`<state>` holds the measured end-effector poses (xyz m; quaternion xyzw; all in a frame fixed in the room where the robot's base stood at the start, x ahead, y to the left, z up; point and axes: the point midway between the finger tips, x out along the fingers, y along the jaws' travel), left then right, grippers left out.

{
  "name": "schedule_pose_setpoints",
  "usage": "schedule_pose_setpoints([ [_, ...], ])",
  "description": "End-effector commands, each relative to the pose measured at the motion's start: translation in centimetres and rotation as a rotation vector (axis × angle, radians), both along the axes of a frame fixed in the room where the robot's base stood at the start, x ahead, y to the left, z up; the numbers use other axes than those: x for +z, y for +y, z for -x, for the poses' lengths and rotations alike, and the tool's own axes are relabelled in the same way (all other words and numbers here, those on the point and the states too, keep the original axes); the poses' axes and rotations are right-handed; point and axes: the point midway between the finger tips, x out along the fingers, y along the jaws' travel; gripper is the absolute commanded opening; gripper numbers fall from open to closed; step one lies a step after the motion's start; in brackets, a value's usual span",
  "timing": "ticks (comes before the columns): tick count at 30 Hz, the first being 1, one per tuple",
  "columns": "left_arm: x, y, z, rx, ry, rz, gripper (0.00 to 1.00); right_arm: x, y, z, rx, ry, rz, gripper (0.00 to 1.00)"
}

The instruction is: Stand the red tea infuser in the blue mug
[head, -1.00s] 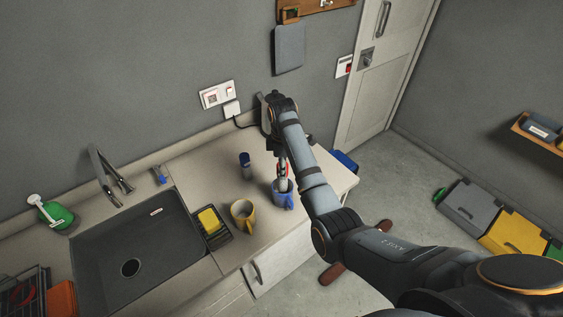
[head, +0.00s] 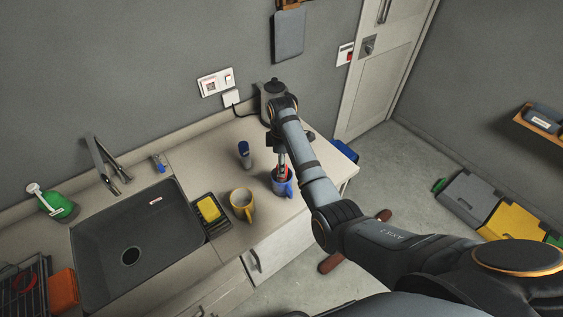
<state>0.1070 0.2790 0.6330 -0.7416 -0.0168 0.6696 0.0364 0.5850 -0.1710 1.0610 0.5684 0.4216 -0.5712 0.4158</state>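The blue mug (head: 289,189) stands upright on the counter near its right front part. The red tea infuser (head: 284,161) is upright at the mug, its lower part inside the mug's opening and hidden by the wall. My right gripper (head: 281,158) points down over the mug, with its fingers at the infuser. The fingers are small and partly covered by my arm, so I cannot tell whether they are shut on it. My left gripper is not in view.
A yellow mug (head: 242,204) stands just left of the blue mug. A dark kettle-like appliance (head: 268,91) is by the wall. A caddy with a yellow sponge (head: 209,209) borders the sink (head: 130,235).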

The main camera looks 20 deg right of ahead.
Motion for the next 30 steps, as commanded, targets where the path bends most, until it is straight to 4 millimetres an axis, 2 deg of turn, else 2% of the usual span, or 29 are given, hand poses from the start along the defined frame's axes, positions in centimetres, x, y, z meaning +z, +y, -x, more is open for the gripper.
schedule_pose_setpoints([
  [10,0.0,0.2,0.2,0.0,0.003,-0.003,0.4,0.4,0.0,0.0,0.0,-0.001,0.0,0.63],
  [21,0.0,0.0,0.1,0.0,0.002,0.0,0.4,6.6,0.0,-0.1,0.001,-0.002,0.0,0.63],
  [25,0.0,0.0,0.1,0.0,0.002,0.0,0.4,7.5,0.0,-0.1,0.0,-0.001,0.0,0.63],
  [30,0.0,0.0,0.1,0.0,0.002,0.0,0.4,7.5,0.0,-0.1,0.0,0.0,0.0,0.63],
])
